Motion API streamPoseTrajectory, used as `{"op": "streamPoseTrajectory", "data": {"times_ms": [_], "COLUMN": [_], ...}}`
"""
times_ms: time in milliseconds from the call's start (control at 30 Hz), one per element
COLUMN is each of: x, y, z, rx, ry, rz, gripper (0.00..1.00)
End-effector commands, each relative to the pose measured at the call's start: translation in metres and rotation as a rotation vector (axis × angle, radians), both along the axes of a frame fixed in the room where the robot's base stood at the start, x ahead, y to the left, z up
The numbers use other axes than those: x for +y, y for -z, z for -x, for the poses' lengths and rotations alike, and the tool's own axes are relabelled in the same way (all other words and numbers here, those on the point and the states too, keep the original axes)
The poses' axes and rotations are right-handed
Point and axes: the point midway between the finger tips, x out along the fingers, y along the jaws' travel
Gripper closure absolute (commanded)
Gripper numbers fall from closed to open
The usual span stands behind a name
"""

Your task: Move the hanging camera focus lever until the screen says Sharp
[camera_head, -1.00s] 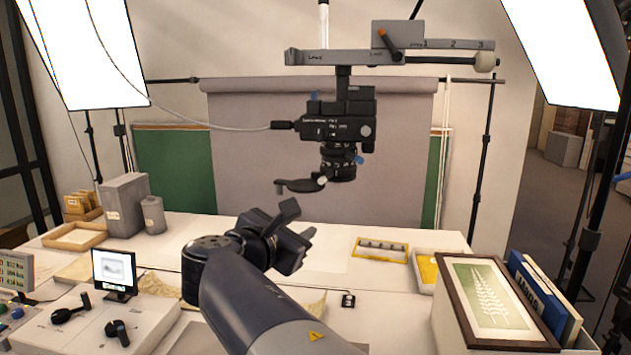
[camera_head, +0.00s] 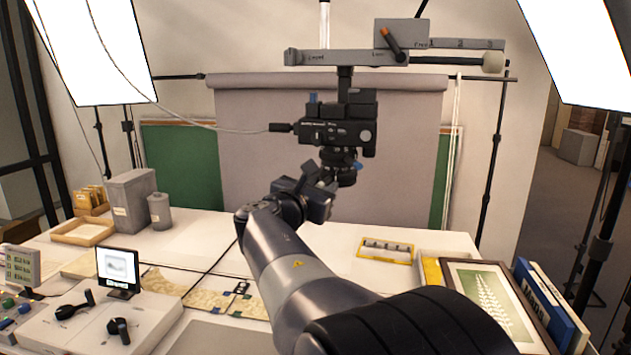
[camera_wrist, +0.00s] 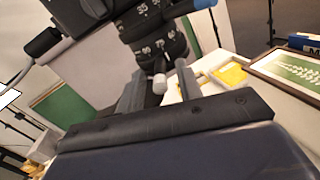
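The black hanging camera (camera_head: 340,132) points down over the table, its lens (camera_head: 347,175) below the body. The lens barrel (camera_wrist: 150,35), with white numbers, fills the top of the wrist view. A short lever with a pale rounded tip (camera_wrist: 160,84) sticks out from the lens toward me. My gripper (camera_head: 322,178) is raised beside the lens and hides the lever in the head view. In the wrist view my gripper (camera_wrist: 159,92) is open, with one finger on each side of the lever tip; contact is unclear. The small screen (camera_head: 117,268) shows a soft grey picture; its text is unreadable.
Grey boxes (camera_head: 131,200) are at the left. A control panel with black levers (camera_head: 90,325) is at the front left.

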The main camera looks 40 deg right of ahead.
Motion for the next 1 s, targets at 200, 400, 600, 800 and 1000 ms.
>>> {"op": "streamPoseTrajectory", "data": {"times_ms": [200,400,600,800,1000], "x": [-0.0083,-0.008,-0.0078,-0.0078,-0.0077], "y": [-0.0002,0.0,0.0001,0.0001,0.0001], "z": [-0.0036,-0.0036,-0.0035,-0.0035,-0.0035], "rx": [-0.001,-0.001,-0.001,-0.001,-0.001], "ry": [0.0,0.0,0.0,0.0,0.0], "rz": [0.0,0.0,0.0,0.0,0.0], "gripper": [0.66,0.66,0.82,0.98,1.0]}}
